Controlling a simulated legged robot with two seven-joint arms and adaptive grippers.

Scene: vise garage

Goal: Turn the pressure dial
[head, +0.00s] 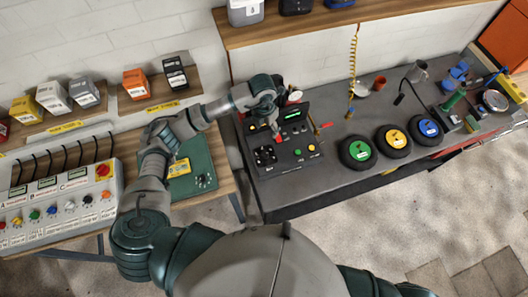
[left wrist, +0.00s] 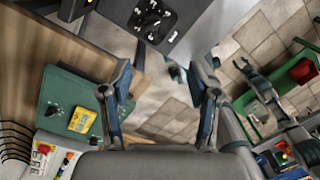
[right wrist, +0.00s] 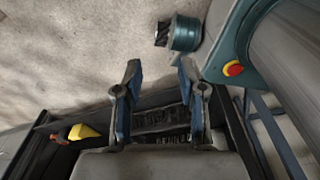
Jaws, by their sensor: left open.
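A dark control console (head: 303,167) on the workbench carries a green display (head: 292,115), coloured buttons and a black square plate with light marks (head: 265,155). I cannot tell surely which part is the pressure dial. My left gripper (head: 276,129) hangs over the console's left part, above and behind the plate, and partly hides the panel. In the left wrist view its fingers (left wrist: 162,100) are apart with nothing between them, and the plate (left wrist: 153,20) shows at the top, beyond the fingertips. My right gripper (right wrist: 160,98) is open and empty; the head view does not show it.
Green, yellow and blue-centred wheels (head: 358,151) lie right of the console. A red lever (head: 324,126) stands at its right edge. Shelves hang above.

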